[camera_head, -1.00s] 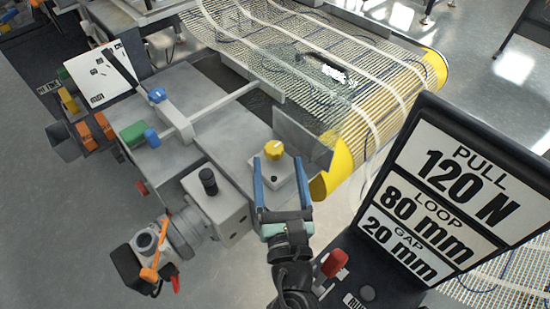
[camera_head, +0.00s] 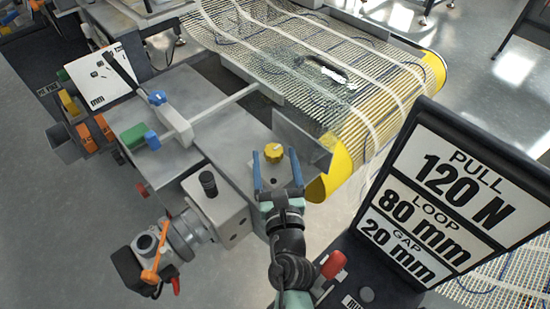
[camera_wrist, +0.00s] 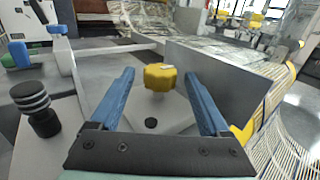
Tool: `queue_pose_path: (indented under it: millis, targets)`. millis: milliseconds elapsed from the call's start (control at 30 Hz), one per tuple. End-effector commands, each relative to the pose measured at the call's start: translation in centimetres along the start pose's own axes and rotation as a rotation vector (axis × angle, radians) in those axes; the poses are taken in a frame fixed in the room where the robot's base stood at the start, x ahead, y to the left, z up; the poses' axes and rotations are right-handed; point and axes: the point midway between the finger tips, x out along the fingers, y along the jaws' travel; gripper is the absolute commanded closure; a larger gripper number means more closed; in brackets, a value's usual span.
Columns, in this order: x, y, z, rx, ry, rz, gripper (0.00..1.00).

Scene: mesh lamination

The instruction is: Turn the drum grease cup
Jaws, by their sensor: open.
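The drum grease cup appears as a yellow knob (camera_head: 273,152) on a pale grey block (camera_head: 268,183) near the drum end of the machine. It also shows in the wrist view (camera_wrist: 160,77), between and beyond the two blue fingers. My gripper (camera_head: 277,168) is open, with its fingers pointing toward the knob. In the wrist view my gripper (camera_wrist: 163,92) has a finger on each side of the knob with clear gaps, and nothing is held. I cannot tell whether the fingertips reach level with it.
A grey upright plate (camera_head: 301,143) stands just right of the knob. A black ribbed knob (camera_head: 208,182) is to the left. A dark sign panel (camera_head: 450,190) with "PULL 120 N" stands on the right, and a red knob (camera_head: 333,264) sits near my arm. The mesh belt (camera_head: 310,65) lies behind.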

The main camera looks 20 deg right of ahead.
Motion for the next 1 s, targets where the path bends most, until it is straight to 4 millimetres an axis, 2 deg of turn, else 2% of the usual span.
queue_pose_path:
  millis: [167,600,633,1000]
  targets:
    - [0.00,-0.01,-0.01,0.001,0.000,0.000,0.20]
    - [-0.02,-0.01,0.00,0.001,0.000,0.000,0.98]
    - [-0.02,0.00,0.00,0.001,0.000,0.000,1.00]
    - [-0.03,-0.02,0.33,0.002,0.002,-0.035,1.00]
